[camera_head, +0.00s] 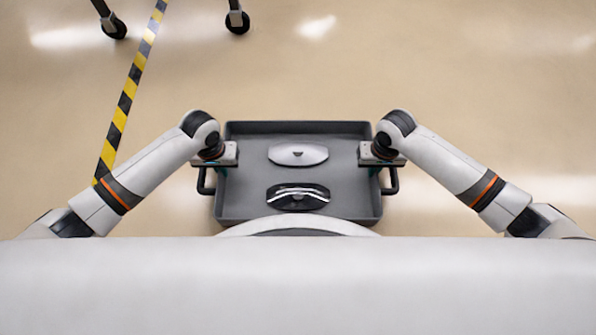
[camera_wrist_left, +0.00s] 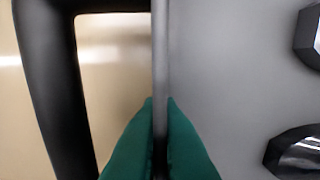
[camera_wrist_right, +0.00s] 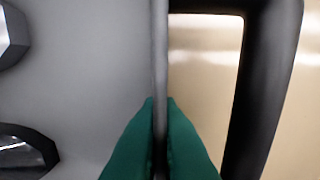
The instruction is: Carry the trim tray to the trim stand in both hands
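The grey trim tray (camera_head: 345,195) is in front of me in the head view, level as far as I can see, with the floor visible around it. It holds a silver oval trim piece (camera_head: 298,154) and a dark trim piece with shiny bands (camera_head: 298,196). My left gripper (camera_head: 222,158) is at its left side; in the left wrist view its green fingers (camera_wrist_left: 160,140) are closed on the side wall, beside the black handle (camera_wrist_left: 45,90). My right gripper (camera_head: 374,158) is at the right side; its green fingers (camera_wrist_right: 160,140) close on that wall beside the other handle (camera_wrist_right: 268,80).
A yellow and black striped tape line (camera_head: 122,105) runs along the floor at the left. Two dark casters on legs (camera_head: 237,20) show at the top left. The floor to the right and beyond the tray is clear. No trim stand is recognizable.

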